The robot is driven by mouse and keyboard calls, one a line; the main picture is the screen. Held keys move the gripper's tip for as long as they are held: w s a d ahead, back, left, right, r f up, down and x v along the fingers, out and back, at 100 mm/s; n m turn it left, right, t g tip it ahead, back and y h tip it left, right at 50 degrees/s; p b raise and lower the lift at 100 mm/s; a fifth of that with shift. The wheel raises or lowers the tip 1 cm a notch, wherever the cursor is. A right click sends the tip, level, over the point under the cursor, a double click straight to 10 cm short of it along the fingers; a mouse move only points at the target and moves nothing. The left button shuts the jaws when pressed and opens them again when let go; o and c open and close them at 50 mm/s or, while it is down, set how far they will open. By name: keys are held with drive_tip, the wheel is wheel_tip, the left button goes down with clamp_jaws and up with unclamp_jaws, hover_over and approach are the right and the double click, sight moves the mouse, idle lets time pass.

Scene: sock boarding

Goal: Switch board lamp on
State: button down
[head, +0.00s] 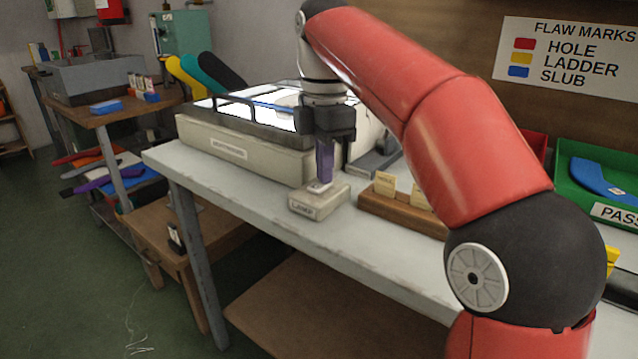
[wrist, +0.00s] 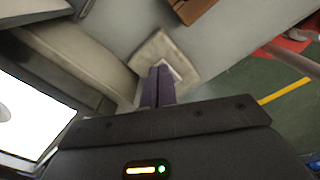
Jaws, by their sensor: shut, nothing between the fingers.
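The lamp switch box (head: 318,202), a small cream block labelled LAMP, sits near the front edge of the white bench. My gripper (head: 320,185) points down at its top, with the fingers shut and nothing between them. The fingertips are at or just above the pale rocker on the box; contact cannot be told. In the wrist view the box (wrist: 160,58) lies just beyond the shut fingers (wrist: 158,70), which partly hide the rocker. The board lamp (head: 195,108) behind shows a bright white lit panel, which also shows in the wrist view (wrist: 25,115).
A wooden holder with cards (head: 385,205) stands right of the box. A green tray (head: 600,185) marked PASS holds a blue sock at the right. The bench (head: 250,190) is clear left of the box. A side table (head: 100,115) stands at the left.

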wheel_tip(320, 180, up, 5)
drive_tip(key=p, duration=0.5)
drive_tip(key=shift+r, duration=0.95)
drive_tip(key=shift+s, duration=0.1)
